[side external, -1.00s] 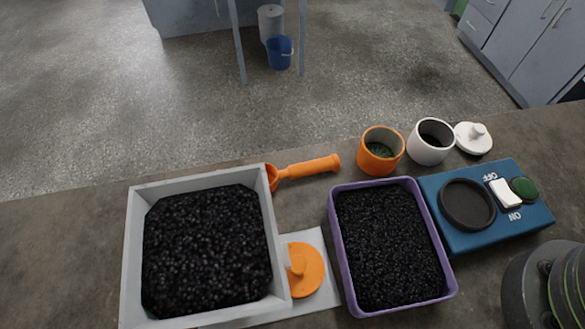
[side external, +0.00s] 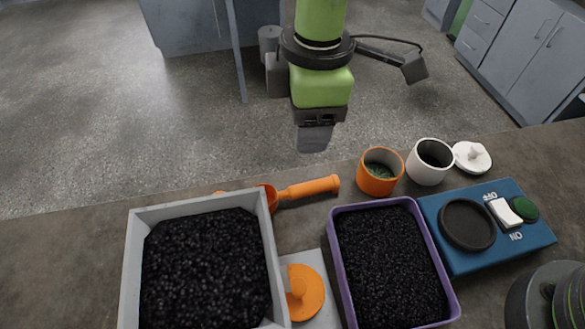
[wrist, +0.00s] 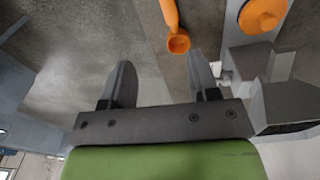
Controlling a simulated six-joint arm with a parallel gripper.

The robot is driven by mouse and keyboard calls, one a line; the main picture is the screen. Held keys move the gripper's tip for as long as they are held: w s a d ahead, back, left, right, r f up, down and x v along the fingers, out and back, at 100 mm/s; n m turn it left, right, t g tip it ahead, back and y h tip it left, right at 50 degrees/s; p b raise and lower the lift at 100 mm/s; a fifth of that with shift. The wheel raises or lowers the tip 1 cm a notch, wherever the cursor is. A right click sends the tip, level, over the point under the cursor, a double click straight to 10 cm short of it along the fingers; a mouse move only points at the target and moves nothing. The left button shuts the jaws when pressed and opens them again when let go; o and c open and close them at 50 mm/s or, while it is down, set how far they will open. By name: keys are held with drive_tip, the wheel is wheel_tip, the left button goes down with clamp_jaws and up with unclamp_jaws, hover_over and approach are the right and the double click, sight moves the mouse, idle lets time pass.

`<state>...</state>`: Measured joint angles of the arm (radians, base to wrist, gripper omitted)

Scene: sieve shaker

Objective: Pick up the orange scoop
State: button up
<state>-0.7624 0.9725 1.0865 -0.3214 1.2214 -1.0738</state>
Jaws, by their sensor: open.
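The orange scoop (side external: 309,187) lies on the dark worktop behind the grey tray, its handle pointing right. Part of its bowl is hidden by the tray's rim. In the wrist view the scoop (wrist: 171,18) shows at the top, with its round bowl end nearest me and the handle running up out of frame. My gripper (side external: 315,140) is in the side view above and behind the scoop, apart from it. In the wrist view my gripper (wrist: 161,72) has its two fingers spread with nothing between them, and the scoop lies beyond the fingertips.
A grey tray (side external: 133,260) and a purple tray (side external: 336,262) hold black grains. An orange lid (side external: 306,292) lies between them. An orange cup (side external: 377,185), a white cup (side external: 427,173), a white lid (side external: 472,158) and a blue switch box (side external: 500,256) stand right of the scoop.

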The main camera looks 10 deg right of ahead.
drive_tip(key=shift+n+h, duration=0.3)
drive_tip(key=shift+n, duration=0.4)
drive_tip(key=f, duration=0.1)
drive_tip(key=a+f, duration=0.1)
drive_tip(key=s+f, duration=0.1)
drive_tip(key=shift+a+f, duration=0.2)
drive_tip(key=shift+a, duration=0.2)
hover_over(292, 189)
wheel_tip(292, 189, down, 4)
drive_tip(key=shift+d+f, duration=0.15)
drive_tip(key=shift+f, duration=2.9)
drive_tip(key=shift+c, duration=0.5)
clamp_jaws()
